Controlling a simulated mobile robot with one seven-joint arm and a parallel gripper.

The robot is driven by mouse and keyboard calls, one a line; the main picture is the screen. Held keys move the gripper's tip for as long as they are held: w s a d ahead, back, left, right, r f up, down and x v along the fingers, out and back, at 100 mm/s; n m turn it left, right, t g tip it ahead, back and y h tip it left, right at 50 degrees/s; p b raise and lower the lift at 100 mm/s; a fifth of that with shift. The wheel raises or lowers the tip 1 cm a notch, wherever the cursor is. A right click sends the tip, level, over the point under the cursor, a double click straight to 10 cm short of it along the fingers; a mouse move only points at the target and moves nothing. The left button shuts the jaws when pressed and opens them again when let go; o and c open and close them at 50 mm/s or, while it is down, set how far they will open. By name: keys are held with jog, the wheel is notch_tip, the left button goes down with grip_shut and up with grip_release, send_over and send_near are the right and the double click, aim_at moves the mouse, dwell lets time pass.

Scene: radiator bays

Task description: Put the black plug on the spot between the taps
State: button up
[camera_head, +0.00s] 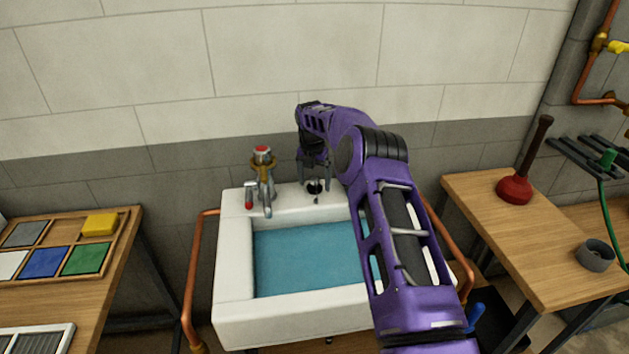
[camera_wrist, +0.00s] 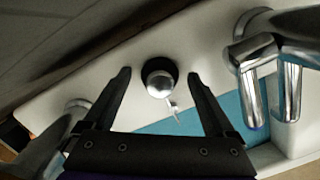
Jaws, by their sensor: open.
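The black plug (camera_head: 315,187) with a silver knob sits on the back ledge of the white sink (camera_head: 235,255). In the wrist view the plug (camera_wrist: 151,68) shows between my open fingers, with a gap on each side and a short silver piece trailing from it. My gripper (camera_head: 314,178) points down over the ledge; its fingers (camera_wrist: 158,75) hold nothing. In the wrist view a chrome tap (camera_wrist: 265,50) is at the right and another (camera_wrist: 62,130) at the lower left. My arm hides the ledge's right part in the head view.
Blue water (camera_head: 300,258) fills the basin. Copper pipes (camera_head: 192,285) flank the sink. A left bench holds a tray of coloured tiles (camera_head: 45,262) and a yellow block (camera_head: 100,224). A right bench holds a red plunger (camera_head: 514,190) and a grey cup (camera_head: 595,258). A wall stands close behind.

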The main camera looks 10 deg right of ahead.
aim_at(312, 184)
jog(key=shift+r, duration=0.1)
notch_tip(312, 184, up, 12)
jog(key=s, duration=0.1)
jog(key=shift+s+a+p, duration=0.15)
jog(key=shift+a+p, duration=0.25)
